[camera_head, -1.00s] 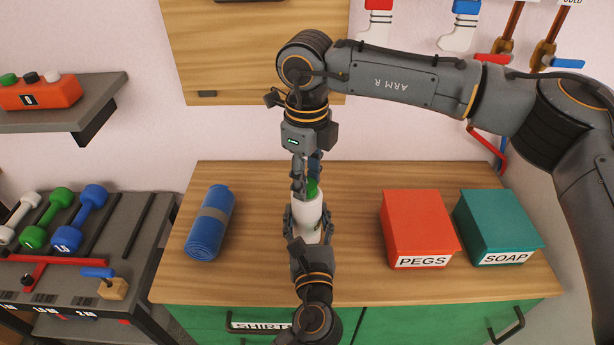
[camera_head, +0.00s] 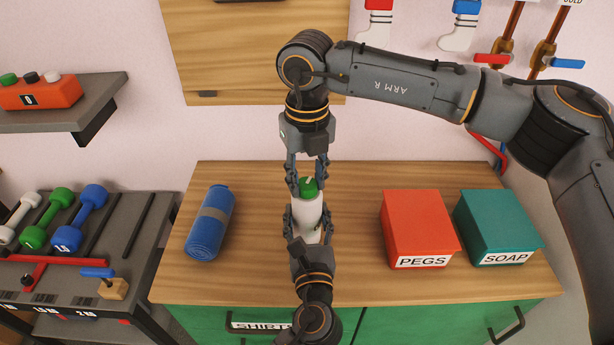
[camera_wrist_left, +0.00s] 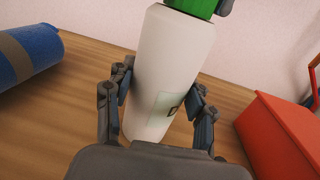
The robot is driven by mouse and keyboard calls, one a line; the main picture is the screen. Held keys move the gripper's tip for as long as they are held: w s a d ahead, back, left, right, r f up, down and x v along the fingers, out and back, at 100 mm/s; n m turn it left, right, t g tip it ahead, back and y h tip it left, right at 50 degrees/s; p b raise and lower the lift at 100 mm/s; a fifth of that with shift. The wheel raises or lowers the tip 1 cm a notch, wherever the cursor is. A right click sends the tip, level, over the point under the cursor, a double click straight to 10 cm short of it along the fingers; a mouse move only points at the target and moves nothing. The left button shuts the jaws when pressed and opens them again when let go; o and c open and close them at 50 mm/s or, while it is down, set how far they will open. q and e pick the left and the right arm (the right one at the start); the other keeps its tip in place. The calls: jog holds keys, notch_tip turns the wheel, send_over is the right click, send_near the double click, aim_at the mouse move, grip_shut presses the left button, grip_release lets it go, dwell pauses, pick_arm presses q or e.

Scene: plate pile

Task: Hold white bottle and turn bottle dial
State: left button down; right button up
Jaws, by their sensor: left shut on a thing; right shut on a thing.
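The white bottle (camera_head: 308,214) stands upright above the wooden counter, with a green dial (camera_head: 308,187) on its top. My left gripper (camera_head: 307,222) comes from the front and is shut around the bottle's body; the left wrist view shows its fingers on both sides of the bottle (camera_wrist_left: 168,75). My right gripper (camera_head: 307,186) comes down from above and is shut on the green dial, one finger on each side. In the left wrist view the dial (camera_wrist_left: 195,6) is cut off by the top edge, with a dark fingertip beside it.
A rolled blue towel (camera_head: 209,235) lies left of the bottle on the counter (camera_head: 260,275). A red PEGS box (camera_head: 415,220) and a teal SOAP box (camera_head: 497,225) stand to the right. Dumbbells (camera_head: 62,218) sit on a rack at the left.

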aim_at(307, 183)
jog(key=shift+w, duration=0.15)
jog(key=o, duration=1.2)
jog(key=shift+c, duration=0.2)
notch_tip(307, 183, up, 12)
pick_arm(q)
jog(key=shift+c, duration=2)
grip_release()
